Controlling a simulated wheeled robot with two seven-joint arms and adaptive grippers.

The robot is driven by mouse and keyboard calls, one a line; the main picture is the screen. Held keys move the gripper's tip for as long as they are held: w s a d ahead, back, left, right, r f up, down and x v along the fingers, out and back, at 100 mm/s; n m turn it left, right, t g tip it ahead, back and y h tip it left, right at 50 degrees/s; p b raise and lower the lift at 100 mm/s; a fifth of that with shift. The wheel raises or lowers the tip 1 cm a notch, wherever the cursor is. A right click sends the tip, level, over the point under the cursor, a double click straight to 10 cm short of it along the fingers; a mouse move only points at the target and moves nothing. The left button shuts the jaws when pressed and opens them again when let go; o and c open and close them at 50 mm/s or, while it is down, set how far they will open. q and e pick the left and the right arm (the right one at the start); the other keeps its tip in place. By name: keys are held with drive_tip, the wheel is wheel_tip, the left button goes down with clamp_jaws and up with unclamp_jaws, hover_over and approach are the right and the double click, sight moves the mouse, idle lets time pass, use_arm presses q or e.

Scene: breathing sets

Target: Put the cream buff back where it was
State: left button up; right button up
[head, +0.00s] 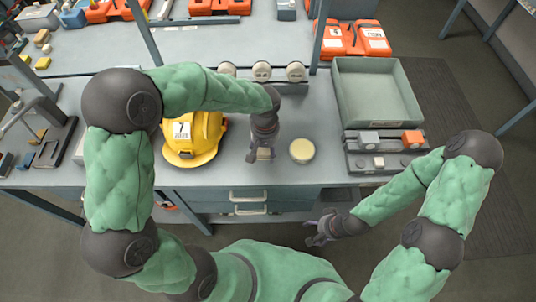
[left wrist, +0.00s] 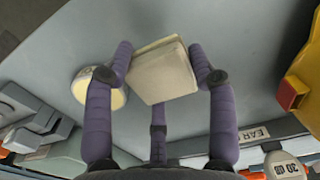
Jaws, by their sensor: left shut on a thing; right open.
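The cream buff (head: 264,154), a pale squarish block, is in my left gripper (head: 262,150) above the front middle of the grey bench. In the left wrist view the cream buff (left wrist: 162,74) sits between the purple fingers of the left gripper (left wrist: 165,75), which is shut on it. Whether the buff touches the bench is hard to tell. My right gripper (head: 312,238) is open and empty, low in front of the bench's front edge.
A yellow helmet (head: 207,138) marked 7 stands left of the held buff; a round cream-topped tin (head: 302,150) stands just right. Several round canisters (head: 262,71) line up behind. A grey tray (head: 378,92) is at right. Small tan and yellow blocks (head: 43,62) lie far left.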

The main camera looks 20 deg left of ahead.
sight(268, 154)
use_arm(q)
drive_tip(key=shift+w+d+f, duration=0.15)
drive_tip(key=shift+w+f, duration=0.35)
drive_tip(key=shift+f, duration=0.1)
drive_tip(key=shift+w+f, duration=0.25)
drive_tip(key=shift+f, duration=0.25)
drive_tip(key=shift+f+b, duration=0.55)
drive_tip(key=shift+f, duration=0.75)
drive_tip(key=shift+f, duration=0.15)
drive_tip(key=o, duration=1)
